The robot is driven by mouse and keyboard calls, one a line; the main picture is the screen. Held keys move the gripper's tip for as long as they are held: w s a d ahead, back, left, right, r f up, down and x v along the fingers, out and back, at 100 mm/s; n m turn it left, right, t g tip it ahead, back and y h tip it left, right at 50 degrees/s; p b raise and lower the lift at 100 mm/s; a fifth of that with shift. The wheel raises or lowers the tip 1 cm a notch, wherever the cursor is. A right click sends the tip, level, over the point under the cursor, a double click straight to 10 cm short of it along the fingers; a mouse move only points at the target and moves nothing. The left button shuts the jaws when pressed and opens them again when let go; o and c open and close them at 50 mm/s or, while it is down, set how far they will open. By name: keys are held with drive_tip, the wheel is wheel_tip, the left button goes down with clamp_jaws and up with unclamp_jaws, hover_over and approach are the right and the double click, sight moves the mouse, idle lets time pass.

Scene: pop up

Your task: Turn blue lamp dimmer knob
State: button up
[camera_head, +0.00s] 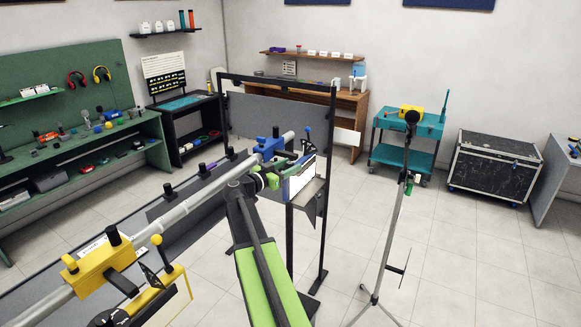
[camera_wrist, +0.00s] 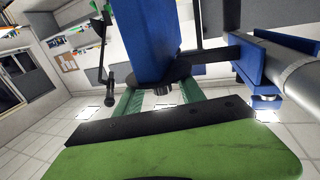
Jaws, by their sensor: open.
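The blue lamp (camera_head: 299,180) hangs from a blue clamp (camera_head: 270,148) on a grey rail, its bright white panel facing right. In the wrist view the lamp's blue body (camera_wrist: 146,40) fills the upper middle, above a dark round plate. A small dark knob (camera_wrist: 163,93) shows below that plate. My gripper (camera_wrist: 160,101) is open, with one green finger on each side of the knob; I cannot tell whether either touches it. In the head view my gripper (camera_head: 265,182) is at the lamp's near left side, and the knob is hidden or too small to make out.
The grey rail (camera_head: 190,203) runs diagonally from lower left to the lamp. A yellow clamp (camera_head: 103,259) with a yellow lamp sits on it. A black frame (camera_head: 325,200) stands behind the blue lamp, and a tripod stand (camera_head: 391,235) to the right.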

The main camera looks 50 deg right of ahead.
drive_tip(key=a, duration=0.6)
drive_tip(key=shift+a, duration=0.35)
